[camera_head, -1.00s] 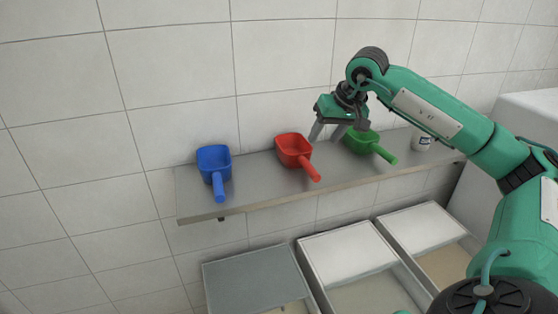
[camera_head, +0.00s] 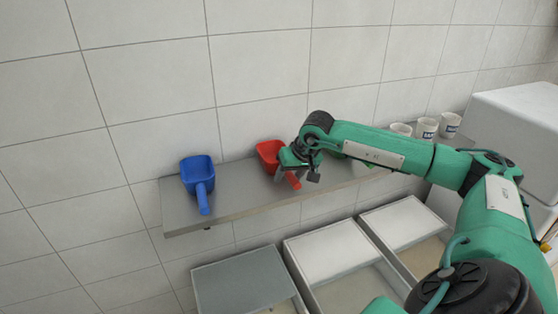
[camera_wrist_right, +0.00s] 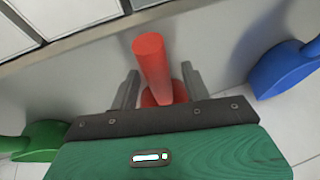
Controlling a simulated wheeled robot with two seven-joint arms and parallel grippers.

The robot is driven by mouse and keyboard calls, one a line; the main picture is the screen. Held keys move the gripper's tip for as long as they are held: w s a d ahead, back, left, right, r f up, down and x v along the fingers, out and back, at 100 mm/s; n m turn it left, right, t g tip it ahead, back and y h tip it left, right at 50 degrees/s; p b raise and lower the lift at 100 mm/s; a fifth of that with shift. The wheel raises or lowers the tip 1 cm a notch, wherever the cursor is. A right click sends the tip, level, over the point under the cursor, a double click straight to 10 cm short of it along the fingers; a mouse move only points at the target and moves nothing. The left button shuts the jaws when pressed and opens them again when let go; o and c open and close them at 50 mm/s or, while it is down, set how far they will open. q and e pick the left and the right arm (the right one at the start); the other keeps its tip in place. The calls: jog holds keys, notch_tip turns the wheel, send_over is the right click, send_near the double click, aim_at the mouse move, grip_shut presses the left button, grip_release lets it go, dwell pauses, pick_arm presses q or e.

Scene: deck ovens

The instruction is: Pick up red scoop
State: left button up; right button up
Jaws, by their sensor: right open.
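The red scoop (camera_head: 268,152) lies on the wall shelf, its bowl towards the wall and its handle pointing outward over the front edge. My right gripper (camera_head: 296,178) is at the scoop's handle and covers part of it. In the right wrist view the red handle (camera_wrist_right: 152,66) stands between the two open fingers (camera_wrist_right: 160,90), with a gap on each side. The bowl is mostly hidden behind the gripper body there. My left gripper is not in view.
A blue scoop (camera_head: 197,172) lies to the left on the shelf (camera_head: 236,188). A green scoop (camera_wrist_right: 40,140) shows in the wrist view. Several white mugs (camera_head: 426,128) stand at the right. Open bins (camera_head: 335,250) stand below the shelf.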

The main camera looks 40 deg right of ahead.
jog(key=shift+w+f, duration=0.15)
jog(key=shift+f, duration=0.05)
grip_shut()
